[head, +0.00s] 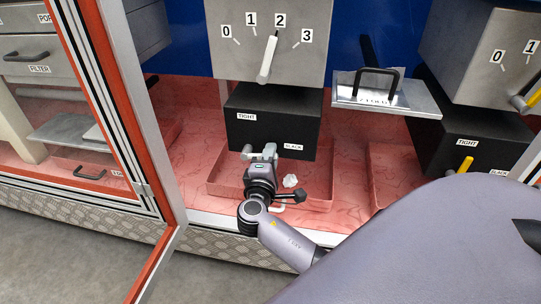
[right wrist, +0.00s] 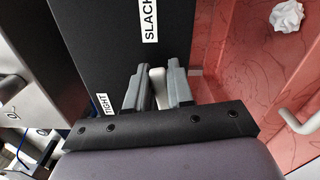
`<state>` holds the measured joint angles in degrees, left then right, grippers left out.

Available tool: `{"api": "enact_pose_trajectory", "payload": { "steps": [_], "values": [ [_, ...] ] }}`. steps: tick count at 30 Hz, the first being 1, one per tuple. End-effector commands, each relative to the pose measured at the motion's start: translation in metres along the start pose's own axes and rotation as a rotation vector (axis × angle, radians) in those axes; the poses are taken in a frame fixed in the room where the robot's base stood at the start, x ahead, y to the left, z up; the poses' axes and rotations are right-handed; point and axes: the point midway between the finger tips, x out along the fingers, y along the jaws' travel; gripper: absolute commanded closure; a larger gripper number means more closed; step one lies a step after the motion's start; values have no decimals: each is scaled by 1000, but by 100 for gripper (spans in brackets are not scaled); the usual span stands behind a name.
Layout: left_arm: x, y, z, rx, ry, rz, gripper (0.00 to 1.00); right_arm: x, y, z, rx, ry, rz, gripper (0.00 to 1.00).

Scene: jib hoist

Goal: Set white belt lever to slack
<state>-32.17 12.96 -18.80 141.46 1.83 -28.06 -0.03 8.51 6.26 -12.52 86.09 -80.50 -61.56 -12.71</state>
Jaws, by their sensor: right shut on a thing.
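The belt box (head: 275,107) is black, with a TIGHT label (head: 246,117) at its left and a SLACK label (head: 293,146) at its lower right. My right gripper (head: 260,152) is at the box's lower front edge, between the two labels. In the right wrist view its fingers (right wrist: 157,90) are shut on the white belt lever (right wrist: 157,85), whose pale end shows between them. The fingers hide most of the lever, so its exact setting is unclear. My left gripper is not in view.
Above is a grey panel (head: 240,45) with a white pointer (head: 268,58) near 2. A red tray (head: 225,185) below holds a crumpled white piece (head: 290,181). A yellow lever (head: 465,165) is on another black box at right. An orange-framed door (head: 105,90) stands left.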

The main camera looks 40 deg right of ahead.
Motion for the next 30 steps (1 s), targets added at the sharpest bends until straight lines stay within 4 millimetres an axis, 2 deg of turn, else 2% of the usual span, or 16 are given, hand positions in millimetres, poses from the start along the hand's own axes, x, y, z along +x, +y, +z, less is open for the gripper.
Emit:
{"api": "enact_pose_trajectory", "payload": {
  "steps": [7,8,9,10,30],
  "values": [
    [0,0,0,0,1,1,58,-2,-2,-1,5,3,-5,100],
    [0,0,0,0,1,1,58,-2,-2,-1,5,3,-5,75],
    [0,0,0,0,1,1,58,-2,-2,-1,5,3,-6,62],
    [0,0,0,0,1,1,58,-2,-2,-1,5,3,-5,57],
    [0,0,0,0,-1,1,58,4,0,1,2,2,-1,57]
  ]
}}
